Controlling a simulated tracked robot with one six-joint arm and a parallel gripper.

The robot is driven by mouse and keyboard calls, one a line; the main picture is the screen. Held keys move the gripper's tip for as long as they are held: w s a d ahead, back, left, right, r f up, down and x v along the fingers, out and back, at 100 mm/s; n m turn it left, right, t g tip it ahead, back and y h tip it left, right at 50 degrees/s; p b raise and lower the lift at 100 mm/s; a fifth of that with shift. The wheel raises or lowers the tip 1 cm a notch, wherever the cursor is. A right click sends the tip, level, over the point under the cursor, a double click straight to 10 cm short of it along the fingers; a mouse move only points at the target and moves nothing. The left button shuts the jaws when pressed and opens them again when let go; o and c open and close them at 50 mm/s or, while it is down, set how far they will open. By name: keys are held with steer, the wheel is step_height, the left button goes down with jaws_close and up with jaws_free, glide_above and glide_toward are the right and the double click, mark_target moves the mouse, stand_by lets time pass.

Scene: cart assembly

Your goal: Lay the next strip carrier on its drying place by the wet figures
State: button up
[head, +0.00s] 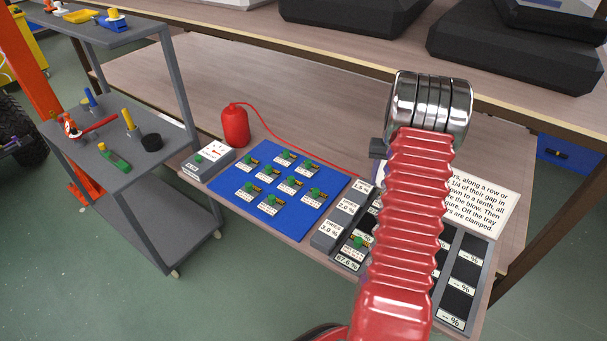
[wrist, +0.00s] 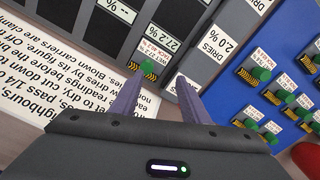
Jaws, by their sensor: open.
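Several strip carriers with green tops (head: 290,183) stand spaced out on a blue mat (head: 232,205). A grey tray (head: 467,330) with black cells and percent labels lies to its right, partly behind my arm. One carrier (head: 358,242) sits in its front row, above a figure that looks like 87.6 %.
Grey "DRIES" plates (head: 330,232) stand between mat and tray. A red bottle (head: 234,125) with a hose and a grey meter box (head: 208,164) stand at the left. A printed card (head: 470,200) lies beyond the tray. A grey shelf cart (head: 115,160) stands left.

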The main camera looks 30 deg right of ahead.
steer(key=w+a+r+n, duration=0.2)
steer(key=w+a, duration=0.3)
steer(key=a, duration=0.7)
steer(key=w+a+r+n, duration=0.2)
steer(key=w+a, duration=0.4)
steer(key=a, duration=0.6)
steer(key=shift+w+r, duration=0.3)
steer(key=shift+r, duration=0.05)
steer(key=shift+d, duration=0.1)
